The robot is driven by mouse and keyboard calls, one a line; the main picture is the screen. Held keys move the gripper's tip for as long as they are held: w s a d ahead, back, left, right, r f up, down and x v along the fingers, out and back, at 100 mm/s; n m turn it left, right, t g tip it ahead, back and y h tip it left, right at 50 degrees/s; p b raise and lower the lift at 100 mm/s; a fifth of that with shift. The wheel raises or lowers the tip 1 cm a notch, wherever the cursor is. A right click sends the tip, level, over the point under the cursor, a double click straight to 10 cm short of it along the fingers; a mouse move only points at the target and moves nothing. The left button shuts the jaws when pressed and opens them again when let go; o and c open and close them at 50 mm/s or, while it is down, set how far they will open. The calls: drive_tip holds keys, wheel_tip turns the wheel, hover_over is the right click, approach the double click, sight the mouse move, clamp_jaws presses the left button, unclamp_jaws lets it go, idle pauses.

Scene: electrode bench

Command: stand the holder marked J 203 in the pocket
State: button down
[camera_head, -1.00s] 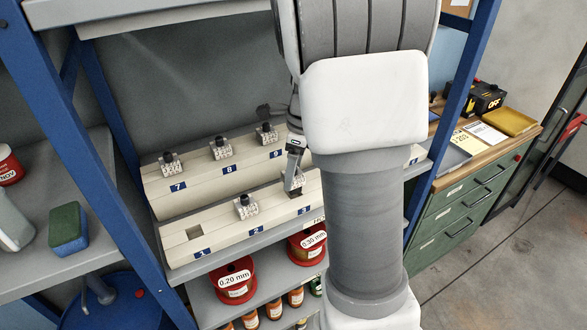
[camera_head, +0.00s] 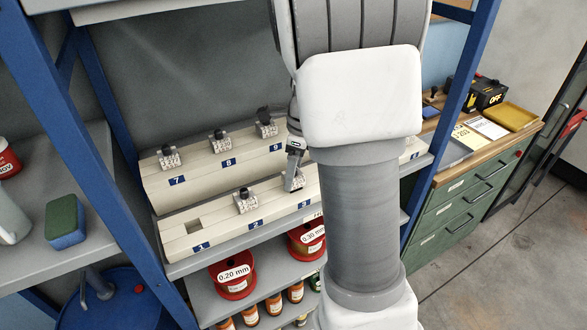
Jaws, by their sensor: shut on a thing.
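My gripper (camera_head: 294,158) points down at the lower rack, above label 3, partly hidden by my arm. It is shut on a small light holder (camera_head: 295,182) there; its marking is too small to read, and I cannot tell whether it is lifted from its slot. Other holders with black tops stand above label 2 (camera_head: 246,202), label 7 (camera_head: 168,157), label 8 (camera_head: 220,142) and label 9 (camera_head: 266,127). An empty square pocket (camera_head: 194,227) shows above label 1. A yellow card (camera_head: 466,138) with writing that seems to include 203 lies on the right bench.
The stepped cream rack (camera_head: 152,190) stands on a grey shelf between blue posts. Red spools (camera_head: 233,280) and small bottles are below. The wooden bench right (camera_head: 535,127) holds a yellow tray (camera_head: 512,115) and a black box marked OFF (camera_head: 486,94). My arm hides the rack's right part.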

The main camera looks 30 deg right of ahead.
drive_tip(key=shift+f, duration=0.45)
unclamp_jaws()
drive_tip(key=r, duration=0.7)
drive_tip(key=shift+s+d+r, duration=0.2)
drive_tip(key=shift+s+d, duration=0.2)
